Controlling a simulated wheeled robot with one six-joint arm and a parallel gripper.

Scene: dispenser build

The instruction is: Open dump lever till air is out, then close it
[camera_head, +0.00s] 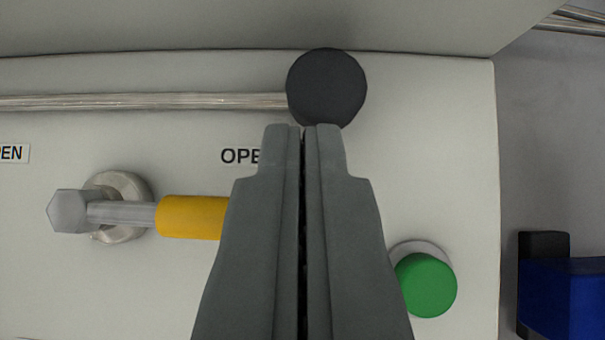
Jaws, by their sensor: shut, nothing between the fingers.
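My gripper (305,130) is shut and empty, seen from behind with its fingertips pointing up the picture. The tips lie at the lower edge of a round black knob (326,88); I cannot tell whether they touch it. The knob sits at the right end of a long metal rod (150,102). A lever with a yellow grip (190,217) points right from a metal pivot (115,205), and its right end is hidden behind my gripper. I cannot tell which of the two is the dump lever. An "OPEN" label (238,156) is partly covered by my fingers.
A green button (426,284) is on the pale panel (460,170), right of my gripper. Another label (12,153) is cut off at the left edge. A blue and black object (560,295) stands at the lower right, and metal pipes (578,20) run at the top right.

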